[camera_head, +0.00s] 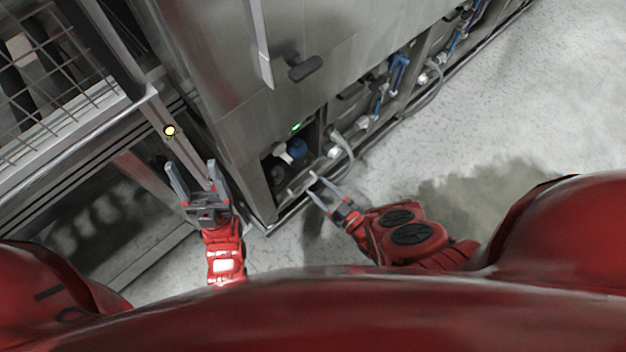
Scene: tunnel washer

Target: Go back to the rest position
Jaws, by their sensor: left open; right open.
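My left gripper (193,172) is open and empty, with its two fingers apart and pointing away from me. It is in front of the conveyor frame's metal post, left of the washer's lower corner. My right gripper (307,189) is open and empty. It points up and left, by the bottom edge of the washer cabinet (220,60). I cannot tell whether its fingertips touch the cabinet. Both arms are red and reach forward from my body at the bottom of the view.
The cabinet has a dark handle (305,67) and an open lower recess (287,165) with a green light (296,127). Blue valves (398,68) and hoses line its base. A wire-mesh frame (45,75) stands left. Speckled floor (520,105) is clear at right.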

